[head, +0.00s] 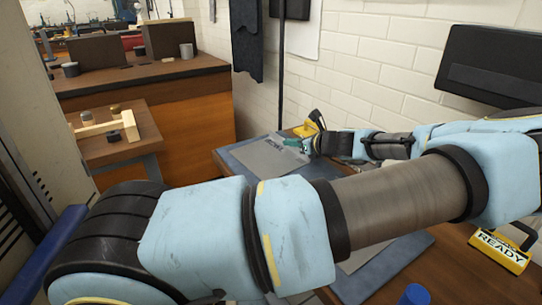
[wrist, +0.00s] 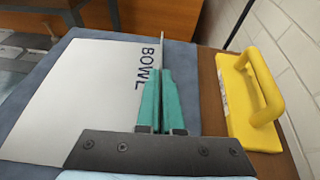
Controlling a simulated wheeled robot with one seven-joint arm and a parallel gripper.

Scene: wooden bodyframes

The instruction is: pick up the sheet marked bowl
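The grey sheet marked BOWL (wrist: 95,80) lies on a blue-grey mat, its lettering along its right side in the wrist view. A thin raised edge runs along that side. The sheet also shows in the head view (head: 270,160). My gripper (wrist: 162,75) has its teal fingers close together beside the lettering, with the thin raised edge running in between them. It appears shut on that edge. In the head view my gripper (head: 300,144) is at the sheet's right side. The fingers hide part of the edge. No clear gap shows under the sheet.
A yellow-handled block (wrist: 250,100) stands right of the mat, close to my gripper, near the white brick wall. A yellow READY block (head: 500,250) and a blue round object (head: 414,294) are at the lower right. A wooden bench (head: 115,150) stands to the left.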

